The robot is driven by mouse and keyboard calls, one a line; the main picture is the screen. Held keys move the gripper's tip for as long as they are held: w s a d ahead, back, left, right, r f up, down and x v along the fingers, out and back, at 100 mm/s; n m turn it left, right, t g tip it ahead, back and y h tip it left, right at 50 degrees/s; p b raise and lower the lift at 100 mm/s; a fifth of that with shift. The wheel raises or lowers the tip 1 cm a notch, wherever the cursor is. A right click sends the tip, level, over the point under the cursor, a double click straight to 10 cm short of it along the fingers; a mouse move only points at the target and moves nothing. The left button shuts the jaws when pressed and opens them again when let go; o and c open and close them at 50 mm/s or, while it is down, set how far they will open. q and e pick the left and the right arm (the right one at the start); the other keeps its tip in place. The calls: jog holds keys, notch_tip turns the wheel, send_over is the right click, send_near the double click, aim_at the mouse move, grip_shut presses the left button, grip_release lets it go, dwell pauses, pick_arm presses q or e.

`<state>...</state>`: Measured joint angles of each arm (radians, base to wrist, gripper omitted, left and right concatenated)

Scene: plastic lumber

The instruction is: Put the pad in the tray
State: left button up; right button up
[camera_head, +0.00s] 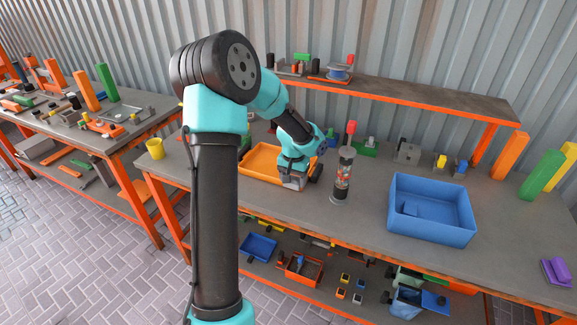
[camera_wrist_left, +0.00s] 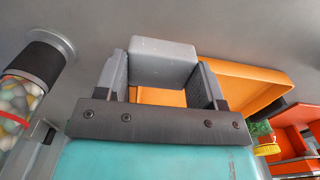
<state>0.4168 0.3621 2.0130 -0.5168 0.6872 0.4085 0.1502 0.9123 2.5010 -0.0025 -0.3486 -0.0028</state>
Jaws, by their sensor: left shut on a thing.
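My left gripper (camera_head: 293,183) is shut on a grey block (camera_wrist_left: 165,60), which I take to be the pad. In the left wrist view the block sits between the two dark fingers (camera_wrist_left: 162,82). In the head view the gripper is at the right front part of the shallow orange tray (camera_head: 262,175), and the arm hides part of the tray. The tray also shows in the left wrist view (camera_wrist_left: 240,88), beyond and beside the fingers. I cannot tell whether the block touches the tray. My right gripper is not in view.
A clear jar of beads (camera_head: 343,178) with a dark lid stands close right of the gripper. A blue bin (camera_head: 430,225) is farther right, a yellow cup (camera_head: 155,149) left. A raised shelf (camera_head: 400,97) runs behind. The bench between jar and bin is clear.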

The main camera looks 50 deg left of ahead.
pick_arm(q)
jog(key=w+a, duration=0.6)
jog(key=w+a+f, duration=0.1)
jog(key=w+a, duration=0.1)
jog(key=a, duration=0.2)
jog(key=shift+w+f, duration=0.1)
jog(key=shift+w, duration=0.3)
jog(key=shift+f, duration=0.1)
jog(key=shift+f, duration=1.7)
jog(key=o, duration=0.5)
jog(key=shift+f, duration=0.15)
jog(key=shift+c, duration=0.2)
jog(key=o, duration=0.5)
jog(key=shift+c, duration=0.2)
